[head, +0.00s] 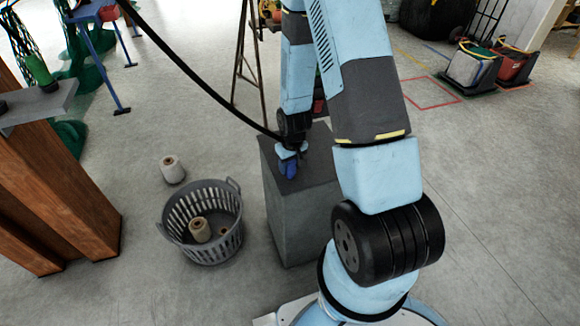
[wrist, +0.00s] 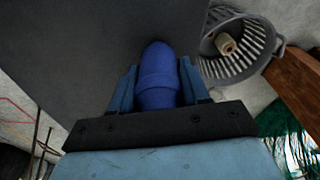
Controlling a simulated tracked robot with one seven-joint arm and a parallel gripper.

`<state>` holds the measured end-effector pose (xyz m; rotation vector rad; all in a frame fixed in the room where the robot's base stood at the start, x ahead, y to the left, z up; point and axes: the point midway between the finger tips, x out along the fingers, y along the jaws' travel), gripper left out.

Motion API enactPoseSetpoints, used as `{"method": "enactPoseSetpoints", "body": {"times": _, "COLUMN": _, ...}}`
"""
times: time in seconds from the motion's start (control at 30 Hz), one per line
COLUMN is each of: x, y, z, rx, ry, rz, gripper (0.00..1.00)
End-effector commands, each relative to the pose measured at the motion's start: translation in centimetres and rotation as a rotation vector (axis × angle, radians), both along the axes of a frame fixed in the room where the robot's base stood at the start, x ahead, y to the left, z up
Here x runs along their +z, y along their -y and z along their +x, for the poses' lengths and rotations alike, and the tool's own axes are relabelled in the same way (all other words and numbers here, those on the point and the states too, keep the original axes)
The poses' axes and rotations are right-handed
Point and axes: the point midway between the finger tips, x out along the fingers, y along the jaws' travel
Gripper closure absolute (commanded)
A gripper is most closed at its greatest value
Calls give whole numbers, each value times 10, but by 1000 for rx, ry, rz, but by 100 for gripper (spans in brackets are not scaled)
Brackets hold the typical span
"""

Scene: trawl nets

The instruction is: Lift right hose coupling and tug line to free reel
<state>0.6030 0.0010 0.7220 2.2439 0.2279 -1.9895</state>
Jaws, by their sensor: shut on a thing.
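My gripper (head: 289,152) points down at the top of a grey block and is shut on a blue hose coupling (head: 289,169). In the wrist view the coupling (wrist: 157,78) sits between the two fingers of my gripper (wrist: 157,88), its rounded end pointing away from the palm. A black hose (head: 200,78) runs taut from the upper left down to my gripper. Whether the coupling touches the block or is just above it, I cannot tell. No hose reel can be made out.
The grey block (head: 300,225) stands under my gripper. A grey basket (head: 180,225) holding spools stands to its left, with a loose spool (head: 172,169) behind. A brown wooden structure (head: 50,190) is at far left. Floor at right is open up to the bins (head: 470,68).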

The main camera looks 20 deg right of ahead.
Motion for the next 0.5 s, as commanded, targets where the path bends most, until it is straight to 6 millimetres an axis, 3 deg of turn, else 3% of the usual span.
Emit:
{"method": "enactPoseSetpoints", "body": {"times": 0.07, "x": 0, "y": 0, "z": 0, "rx": 0, "ry": 0, "rz": 0, "gripper": 68}}
{"method": "enactPoseSetpoints", "body": {"times": 0.4, "x": 0, "y": 0, "z": 0, "rx": 0, "ry": 0, "rz": 0, "gripper": 100}}
{"method": "enactPoseSetpoints", "body": {"times": 0.5, "x": 0, "y": 0, "z": 0, "rx": 0, "ry": 0, "rz": 0, "gripper": 100}}
